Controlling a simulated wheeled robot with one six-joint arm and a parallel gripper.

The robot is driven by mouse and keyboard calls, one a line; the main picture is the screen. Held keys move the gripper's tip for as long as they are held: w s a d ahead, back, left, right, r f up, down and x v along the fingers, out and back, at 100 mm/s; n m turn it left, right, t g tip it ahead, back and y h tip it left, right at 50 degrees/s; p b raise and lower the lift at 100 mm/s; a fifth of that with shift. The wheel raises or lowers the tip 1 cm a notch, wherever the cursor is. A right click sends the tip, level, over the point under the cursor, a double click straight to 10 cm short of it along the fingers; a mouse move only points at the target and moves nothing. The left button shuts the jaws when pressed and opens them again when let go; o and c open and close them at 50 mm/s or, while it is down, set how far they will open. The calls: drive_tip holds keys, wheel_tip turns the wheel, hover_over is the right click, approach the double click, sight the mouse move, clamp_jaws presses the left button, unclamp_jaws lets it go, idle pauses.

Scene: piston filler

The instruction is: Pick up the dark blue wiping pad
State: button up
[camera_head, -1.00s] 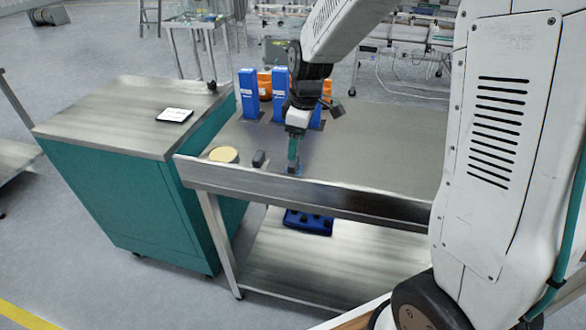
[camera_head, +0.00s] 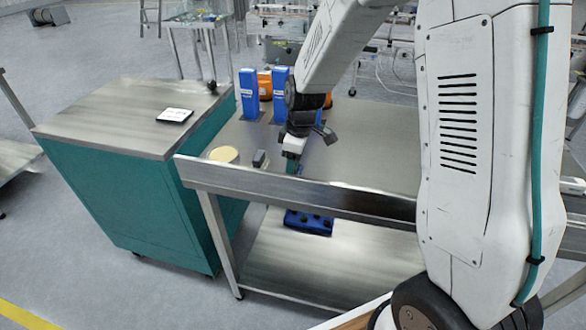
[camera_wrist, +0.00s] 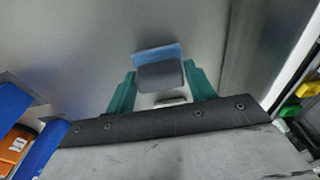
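I cannot tell whether the fingers press on the block or leave a thin gap. In the head view my gripper (camera_head: 292,166) is low over the table, behind its raised front rim.
A small dark block (camera_head: 259,158) and a round yellowish disc (camera_head: 224,155) are left of my gripper. Blue upright units (camera_head: 250,94) and orange parts (camera_head: 265,85) stand behind. A teal cabinet (camera_head: 120,190) adjoins on the left. The tabletop to the right is clear.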

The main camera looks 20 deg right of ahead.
drive_tip(key=shift+r, duration=0.1)
drive_tip(key=shift+r, duration=0.55)
wheel_tip(320, 180, up, 2)
drive_tip(key=shift+r, duration=0.1)
drive_tip(key=s+d, duration=0.2)
drive_tip(key=d, duration=0.3)
drive_tip(key=s+d+r, duration=0.1)
drive_tip(key=s+d, duration=0.1)
drive_tip(key=d, duration=0.3)
drive_tip(key=s+d, duration=0.2)
drive_tip(key=d, duration=0.3)
drive_tip(key=shift+r, duration=0.25)
